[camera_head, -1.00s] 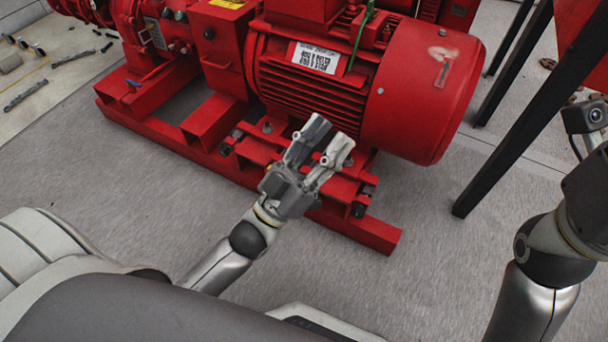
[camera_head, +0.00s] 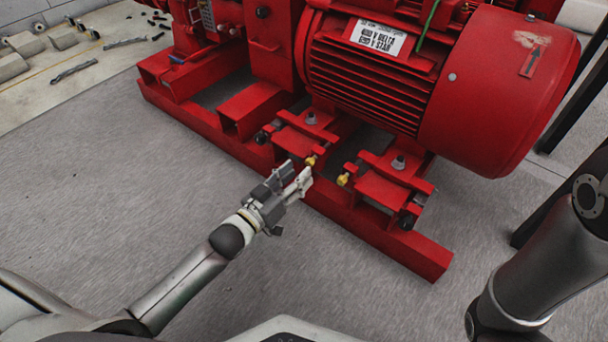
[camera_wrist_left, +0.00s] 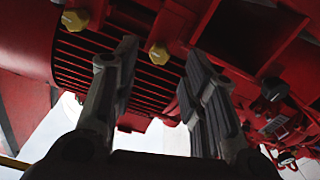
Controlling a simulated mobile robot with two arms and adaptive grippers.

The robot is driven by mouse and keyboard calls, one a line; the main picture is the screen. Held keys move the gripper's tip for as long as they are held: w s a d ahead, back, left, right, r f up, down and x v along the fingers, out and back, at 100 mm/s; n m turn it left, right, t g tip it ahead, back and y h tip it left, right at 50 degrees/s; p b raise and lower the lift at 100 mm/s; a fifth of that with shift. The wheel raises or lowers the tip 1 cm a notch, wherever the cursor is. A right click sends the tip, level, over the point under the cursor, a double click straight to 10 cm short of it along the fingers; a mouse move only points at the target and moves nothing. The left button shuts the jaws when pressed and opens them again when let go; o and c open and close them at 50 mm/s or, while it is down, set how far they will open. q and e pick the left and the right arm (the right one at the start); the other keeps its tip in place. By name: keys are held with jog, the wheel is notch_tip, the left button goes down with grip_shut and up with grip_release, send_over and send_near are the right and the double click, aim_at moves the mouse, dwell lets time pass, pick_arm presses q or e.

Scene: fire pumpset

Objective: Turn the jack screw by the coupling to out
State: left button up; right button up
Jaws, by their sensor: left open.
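The red motor (camera_head: 390,75) stands on a red base frame (camera_head: 345,212). Beside its feet are two yellow-headed jack screws: a left one (camera_head: 310,161), nearer the red coupling housing (camera_head: 275,45), and a right one (camera_head: 343,179). Dark screw heads also show at the left foot (camera_head: 262,137) and right foot (camera_head: 406,222). My left gripper (camera_head: 292,174) is open and empty, its fingertips just short of the left yellow screw. In the left wrist view a yellow screw head (camera_wrist_left: 158,52) shows between the spread fingers, beyond them. Contact is not visible.
The base frame's edge lies close beside my left gripper. The grey floor (camera_head: 150,190) in front is clear. Loose tools and blocks lie on a pale surface (camera_head: 40,95) at the far left. Dark legs stand at the right.

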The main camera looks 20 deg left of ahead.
aim_at(308, 165)
pick_arm(q)
jog(key=b+x, duration=0.1)
jog(key=x, duration=0.1)
jog(key=shift+w+d+f, duration=0.1)
jog(key=shift+w+f, duration=0.05)
jog(key=shift+w, duration=0.1)
jog(key=shift+w+d+b, duration=0.2)
jog(key=shift+w+b, duration=0.1)
jog(key=shift+w, duration=0.25)
jog(key=shift+c, duration=0.5)
grip_shut()
